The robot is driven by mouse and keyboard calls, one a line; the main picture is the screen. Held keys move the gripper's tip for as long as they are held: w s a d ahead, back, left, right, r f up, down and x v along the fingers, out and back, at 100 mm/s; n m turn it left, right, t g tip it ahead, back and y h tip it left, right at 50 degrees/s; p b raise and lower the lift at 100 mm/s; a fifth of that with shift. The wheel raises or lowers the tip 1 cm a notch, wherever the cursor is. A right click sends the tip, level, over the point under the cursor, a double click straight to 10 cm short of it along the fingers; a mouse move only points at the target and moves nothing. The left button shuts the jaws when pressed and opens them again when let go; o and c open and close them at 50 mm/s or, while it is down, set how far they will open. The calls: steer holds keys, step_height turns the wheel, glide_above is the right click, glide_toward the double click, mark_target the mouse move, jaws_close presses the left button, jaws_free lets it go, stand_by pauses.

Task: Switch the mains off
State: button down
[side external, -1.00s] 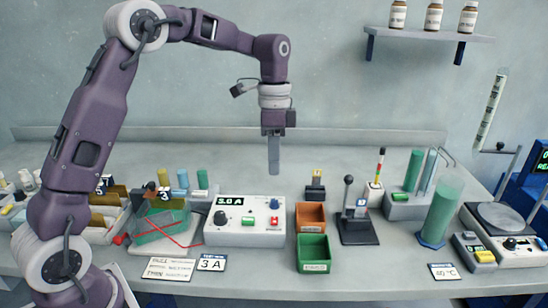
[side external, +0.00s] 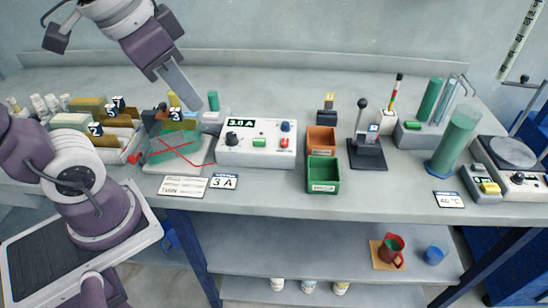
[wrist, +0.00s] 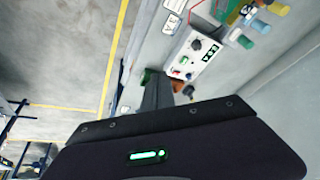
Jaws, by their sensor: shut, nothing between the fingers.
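A white power unit (side external: 257,150) stands on the bench, with a lit display (side external: 240,124) that seems to read 3.0 A. Right of the bins stands a black-based lever unit (side external: 368,155) with an upright stem and black ball (side external: 362,103). No label readable here marks the mains. My gripper (side external: 203,106) is shut and empty, above and left of the power unit. The wrist view shows the unit (wrist: 192,52) beyond my fingers (wrist: 157,85).
An orange bin (side external: 321,138) and a green bin (side external: 323,172) sit right of the unit. A green tray with red leads (side external: 178,146) and a "3 A" card (side external: 223,182) lie left.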

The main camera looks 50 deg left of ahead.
steer(key=c, duration=2)
jaws_free()
steer(key=shift+n+t, duration=0.5)
steer(key=shift+n, duration=0.1)
steer(key=s+f, duration=0.1)
steer(key=s, duration=0.1)
steer(key=s+f, duration=0.1)
steer(key=shift+s+d, duration=0.1)
steer(key=shift+s, duration=0.25)
steer(key=o, duration=0.4)
steer(key=shift+w+n, duration=0.3)
steer(key=shift+o, duration=1.2)
steer(key=w+r+n+g, duration=0.1)
steer(key=w+n, duration=0.1)
steer(key=w, duration=0.5)
steer(key=shift+w+a+g+h, duration=0.2)
steer(key=shift+g+h, duration=0.1)
steer(key=shift+h, duration=0.1)
steer(key=n+g, duration=0.4)
steer(key=n, duration=0.2)
glide_above(285, 138)
step_height(285, 138, down, 12)
steer(key=f, duration=0.1)
steer(key=shift+n+y, duration=0.3)
step_height(285, 138, down, 8)
steer(key=shift+d+r, duration=0.1)
steer(key=shift+r, duration=0.15)
steer(key=shift+f, duration=0.2)
jaws_close()
